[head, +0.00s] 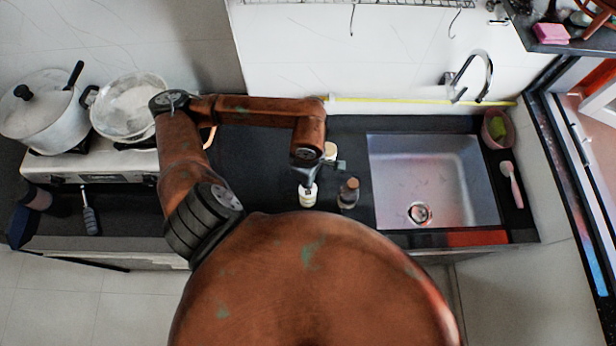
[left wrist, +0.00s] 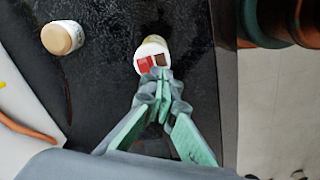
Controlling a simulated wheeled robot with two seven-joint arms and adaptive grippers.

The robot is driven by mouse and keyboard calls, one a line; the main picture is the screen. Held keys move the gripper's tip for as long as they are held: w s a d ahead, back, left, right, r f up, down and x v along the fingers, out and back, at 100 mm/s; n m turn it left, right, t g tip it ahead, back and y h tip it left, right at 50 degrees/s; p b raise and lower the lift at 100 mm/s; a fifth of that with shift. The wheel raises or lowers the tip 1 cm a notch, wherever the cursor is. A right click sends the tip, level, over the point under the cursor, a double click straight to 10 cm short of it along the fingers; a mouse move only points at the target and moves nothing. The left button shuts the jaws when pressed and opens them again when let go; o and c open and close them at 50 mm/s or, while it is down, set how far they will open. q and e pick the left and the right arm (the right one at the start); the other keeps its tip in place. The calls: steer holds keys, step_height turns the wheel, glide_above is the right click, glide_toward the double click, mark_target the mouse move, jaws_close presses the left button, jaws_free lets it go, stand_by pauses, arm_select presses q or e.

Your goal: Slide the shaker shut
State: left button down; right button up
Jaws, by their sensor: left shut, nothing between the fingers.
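The shaker (head: 308,196) is a small pale bottle standing on the dark counter. In the left wrist view, its round white top (left wrist: 152,52) shows a red patch and a dark brown patch side by side. My left gripper (head: 309,181) is above and beside the shaker, its fingers closed with nothing between them. In the left wrist view, the fingertips (left wrist: 161,82) are right at the near edge of the top, by the coloured patches. I cannot tell whether they touch it. The fingers hide part of the shaker. My right gripper is not in view.
A brown-capped bottle (head: 348,193) stands right of the shaker. A cream-lidded jar (head: 330,150) stands behind; it also shows in the left wrist view (left wrist: 62,38). The sink (head: 435,180) is at the right, the stove (head: 90,166) with pots at the left.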

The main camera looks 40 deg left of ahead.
arm_select(q)
step_height(320, 180, up, 4)
steer(key=shift+r+p, duration=0.15)
steer(key=shift+p, duration=0.6)
stand_by(0.5)
